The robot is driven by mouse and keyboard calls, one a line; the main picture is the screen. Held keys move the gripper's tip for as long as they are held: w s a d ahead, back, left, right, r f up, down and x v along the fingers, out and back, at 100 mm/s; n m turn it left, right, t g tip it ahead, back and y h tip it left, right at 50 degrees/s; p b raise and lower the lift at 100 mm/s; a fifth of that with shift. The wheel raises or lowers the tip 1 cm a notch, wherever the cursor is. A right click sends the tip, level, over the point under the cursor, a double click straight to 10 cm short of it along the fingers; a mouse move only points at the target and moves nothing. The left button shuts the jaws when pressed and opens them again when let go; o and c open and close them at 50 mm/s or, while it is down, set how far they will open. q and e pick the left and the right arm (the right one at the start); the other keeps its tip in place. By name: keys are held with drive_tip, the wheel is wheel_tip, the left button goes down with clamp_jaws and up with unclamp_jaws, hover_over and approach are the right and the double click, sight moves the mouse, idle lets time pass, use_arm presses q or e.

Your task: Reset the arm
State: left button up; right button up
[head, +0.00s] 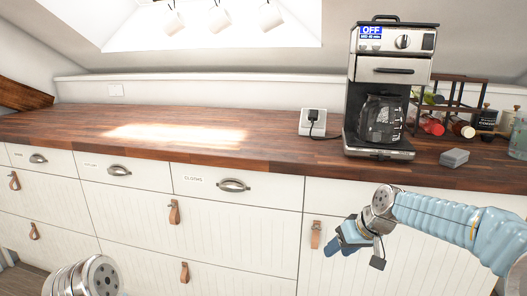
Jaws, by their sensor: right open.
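My right arm, in a light blue sleeve, comes in from the right edge of the head view. Its right gripper (357,254) hangs in front of the white cabinet doors, below the counter's front edge. It is open and holds nothing that I can see. A rounded metal link of mine shows at the bottom left. My left gripper is not in the picture.
The wooden counter (75,124) is mostly bare on the left and middle. A coffee maker (393,70) with a glass carafe (381,121), a grey box (454,158), a socket box (312,122) and a bottle rack (457,79) stand right. Drawers (235,186) line the front.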

drive_tip(key=s+a+f+m+g, duration=0.1)
drive_tip(key=s+a+f, duration=0.1)
drive_tip(key=f, duration=0.6)
drive_tip(key=s+a+f, duration=0.1)
drive_tip(key=f, duration=0.7)
drive_tip(key=s+a+f+m+g, duration=0.2)
drive_tip(key=s+a+f, duration=0.2)
drive_tip(key=s+f, duration=1)
drive_tip(key=s+a+f+m, duration=0.1)
drive_tip(key=s+a+f, duration=0.1)
drive_tip(key=s+f, duration=0.5)
drive_tip(key=s, duration=0.3)
drive_tip(key=shift+s+f+g, duration=0.25)
drive_tip(key=shift+f+g, duration=0.05)
drive_tip(key=shift+f, duration=0.05)
drive_tip(key=shift+a, duration=0.1)
